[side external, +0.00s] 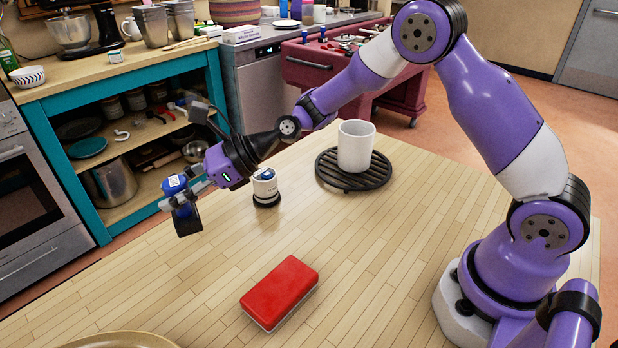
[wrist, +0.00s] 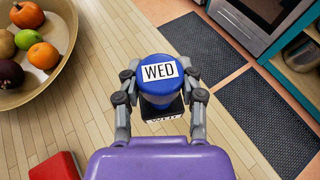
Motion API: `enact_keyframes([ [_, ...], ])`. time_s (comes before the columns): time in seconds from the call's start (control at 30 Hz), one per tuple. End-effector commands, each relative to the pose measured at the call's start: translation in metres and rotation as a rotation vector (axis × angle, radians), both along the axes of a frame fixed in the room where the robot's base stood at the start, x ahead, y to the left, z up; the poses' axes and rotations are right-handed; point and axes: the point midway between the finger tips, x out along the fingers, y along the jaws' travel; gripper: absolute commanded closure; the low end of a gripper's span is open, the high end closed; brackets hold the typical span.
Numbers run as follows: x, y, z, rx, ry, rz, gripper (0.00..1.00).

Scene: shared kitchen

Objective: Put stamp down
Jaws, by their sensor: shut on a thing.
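My gripper (side external: 192,192) is shut on a stamp with a blue body (side external: 174,183) and a dark base. In the wrist view the stamp's blue top (wrist: 158,72) carries a white label reading WED, between the two fingers (wrist: 160,86). Mirrored WED lettering shows on its dark base below. My gripper holds it near the wooden table's (side external: 400,240) far edge; how high it is above the tabletop I cannot tell. A red-topped block, perhaps an ink pad (side external: 280,291), lies on the table; its corner shows in the wrist view (wrist: 56,168).
A small white cylinder with a blue top and black base (side external: 265,189) stands just right of my gripper. A white mug (side external: 356,147) stands on a round black trivet (side external: 328,176). A fruit bowl (wrist: 62,62) is at the wrist view's upper left. Bare tabletop surrounds the red block.

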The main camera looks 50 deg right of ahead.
Motion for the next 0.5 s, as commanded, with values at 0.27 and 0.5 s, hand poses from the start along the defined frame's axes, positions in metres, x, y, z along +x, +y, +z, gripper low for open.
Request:
enact_keyframes([
  [0.27,0.014,-0.010,-0.023,0.001,0.002,0.002,1.00],
  [0.5,0.014,-0.010,-0.050,0.002,-0.002,0.002,1.00],
])
